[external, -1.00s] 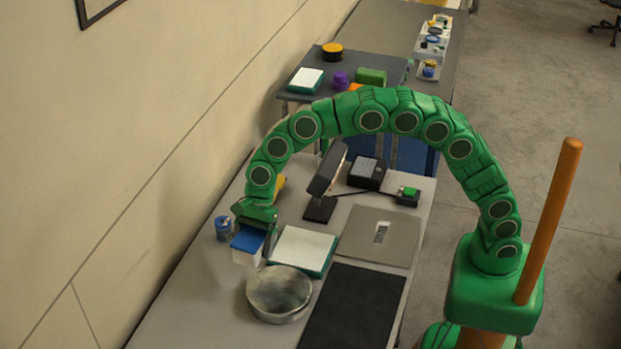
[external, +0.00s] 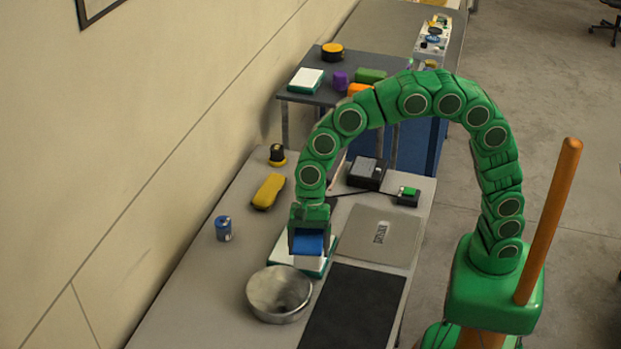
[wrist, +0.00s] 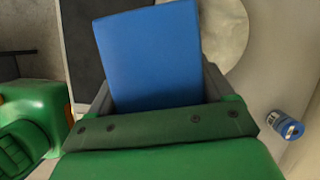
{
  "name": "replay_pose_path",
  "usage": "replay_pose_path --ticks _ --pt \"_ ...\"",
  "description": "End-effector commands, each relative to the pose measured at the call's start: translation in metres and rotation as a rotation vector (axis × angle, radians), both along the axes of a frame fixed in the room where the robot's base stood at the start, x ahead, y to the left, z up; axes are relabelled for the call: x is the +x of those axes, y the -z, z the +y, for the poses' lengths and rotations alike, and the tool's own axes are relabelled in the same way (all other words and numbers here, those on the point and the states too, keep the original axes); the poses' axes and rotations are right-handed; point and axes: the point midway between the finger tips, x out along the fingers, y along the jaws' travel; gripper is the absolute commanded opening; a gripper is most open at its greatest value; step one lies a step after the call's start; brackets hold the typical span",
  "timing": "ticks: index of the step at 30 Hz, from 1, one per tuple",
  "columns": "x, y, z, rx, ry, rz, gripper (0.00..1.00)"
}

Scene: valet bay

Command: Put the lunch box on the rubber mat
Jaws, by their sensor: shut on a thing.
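In the wrist view the blue lid (wrist: 150,58) sits between my fingers and fills the middle. The black rubber mat (external: 352,312) lies flat at the table's front right, to the right of and nearer than my gripper. Part of the mat (wrist: 82,35) shows at the top left of the wrist view, and its top is bare.
A metal bowl (external: 279,294) stands left of the mat. A blue can (external: 223,228) and a yellow case (external: 268,191) stand to the left. The white and green box (external: 285,255) is below my gripper.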

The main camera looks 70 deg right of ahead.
Motion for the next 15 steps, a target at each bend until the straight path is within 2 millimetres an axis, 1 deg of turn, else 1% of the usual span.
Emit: replay_pose_path --ticks 1,15 --pt "-0.011 -0.003 -0.002 0.001 -0.022 -0.003 0.36" --pt "-0.116 -0.004 -0.028 0.002 -0.256 -0.001 0.36"
